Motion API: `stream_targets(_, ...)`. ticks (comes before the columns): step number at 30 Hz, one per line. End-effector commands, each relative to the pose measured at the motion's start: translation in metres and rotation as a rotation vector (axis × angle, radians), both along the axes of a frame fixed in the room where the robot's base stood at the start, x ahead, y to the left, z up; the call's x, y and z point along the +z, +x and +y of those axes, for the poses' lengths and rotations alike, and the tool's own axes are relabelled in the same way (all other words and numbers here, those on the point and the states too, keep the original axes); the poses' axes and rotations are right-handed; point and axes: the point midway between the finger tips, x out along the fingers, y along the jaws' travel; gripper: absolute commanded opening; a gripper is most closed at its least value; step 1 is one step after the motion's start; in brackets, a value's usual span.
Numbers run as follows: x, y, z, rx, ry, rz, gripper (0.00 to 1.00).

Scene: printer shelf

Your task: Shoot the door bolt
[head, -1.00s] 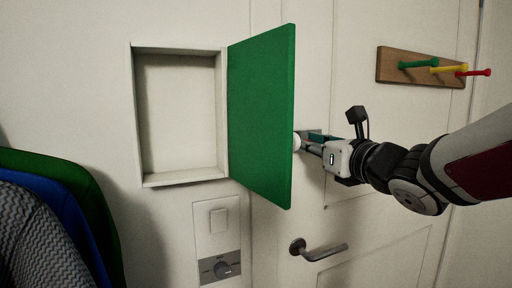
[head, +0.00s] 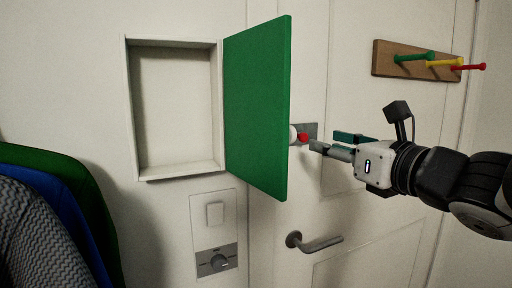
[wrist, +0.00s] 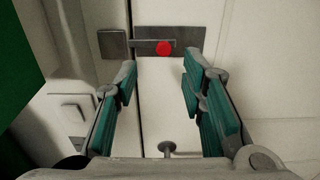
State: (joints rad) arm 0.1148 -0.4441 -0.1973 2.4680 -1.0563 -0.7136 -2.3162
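The door bolt has a red knob (wrist: 164,48) on a grey bar over a dark plate (wrist: 188,41) on the door. A dark square keeper plate (wrist: 113,43) sits left of the door gap, and the bar's left end lies at or near the gap. In the head view the red knob (head: 303,137) shows just right of the green panel's edge. My gripper (head: 322,143) is open and empty, a little to the right and in front of the knob. In the wrist view its teal-padded fingers (wrist: 158,78) stand apart with the knob beyond them, not touching it.
An open green cabinet door (head: 257,105) juts out left of the bolt, beside a white wall box (head: 146,170). A door handle (head: 318,244) is below. A peg rack (head: 393,66) hangs at upper right. Coats (head: 60,215) hang at lower left.

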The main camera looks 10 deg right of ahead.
Motion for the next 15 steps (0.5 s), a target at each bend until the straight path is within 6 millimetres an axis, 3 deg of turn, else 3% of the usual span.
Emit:
stream_targets(6, 0.0, -0.029, -0.009, 0.0, 0.001, -0.002, 0.37)
stream_targets(15, -0.001, -0.037, -0.012, 0.001, 0.0, 0.0, 0.37)
